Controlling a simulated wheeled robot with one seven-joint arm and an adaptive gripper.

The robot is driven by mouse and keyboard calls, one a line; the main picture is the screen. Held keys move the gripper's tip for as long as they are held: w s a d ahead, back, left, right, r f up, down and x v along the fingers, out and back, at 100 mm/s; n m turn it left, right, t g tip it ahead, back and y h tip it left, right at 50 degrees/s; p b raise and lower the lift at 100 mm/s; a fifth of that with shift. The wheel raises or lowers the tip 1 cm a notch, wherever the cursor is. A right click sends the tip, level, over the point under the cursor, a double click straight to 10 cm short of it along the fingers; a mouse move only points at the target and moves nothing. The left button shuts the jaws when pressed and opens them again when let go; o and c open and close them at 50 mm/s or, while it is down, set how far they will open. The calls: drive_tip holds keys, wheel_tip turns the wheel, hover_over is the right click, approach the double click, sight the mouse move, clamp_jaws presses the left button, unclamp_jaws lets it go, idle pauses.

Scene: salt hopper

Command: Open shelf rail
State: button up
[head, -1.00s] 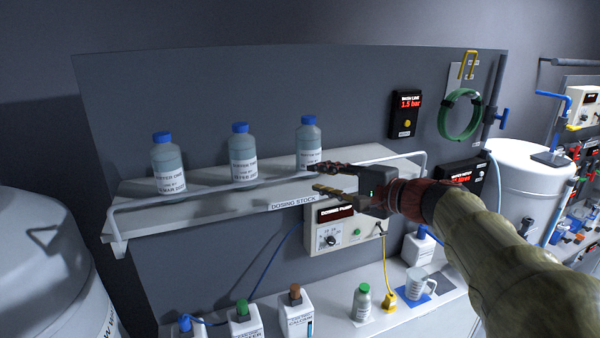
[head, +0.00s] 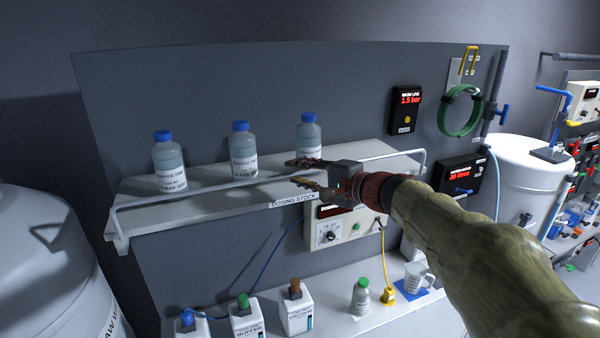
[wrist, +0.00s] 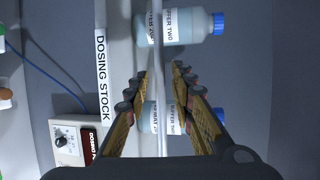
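The white shelf rail (head: 207,186) runs along the front of the dosing stock shelf (head: 150,215), in front of three blue-capped bottles. The rail also shows in the wrist view (wrist: 158,40), where it passes between the two fingers. My gripper (head: 292,173) is open at the rail, below the right bottle (head: 309,138), whose lower part it hides. In the wrist view my gripper (wrist: 165,75) has a clear gap between its fingertips. I cannot tell whether either finger touches the rail. The middle bottle (head: 242,155) and left bottle (head: 169,165) stand upright behind the rail.
A controller box (head: 333,232) hangs just under the shelf. Several dosing containers, including a green-capped bottle (head: 361,297), stand on the lower counter. A pressure display (head: 405,112) and green hose coil (head: 460,112) are on the panel at right. A large tank (head: 40,260) stands at left.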

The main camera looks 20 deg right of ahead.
clamp_jaws()
idle(0.7)
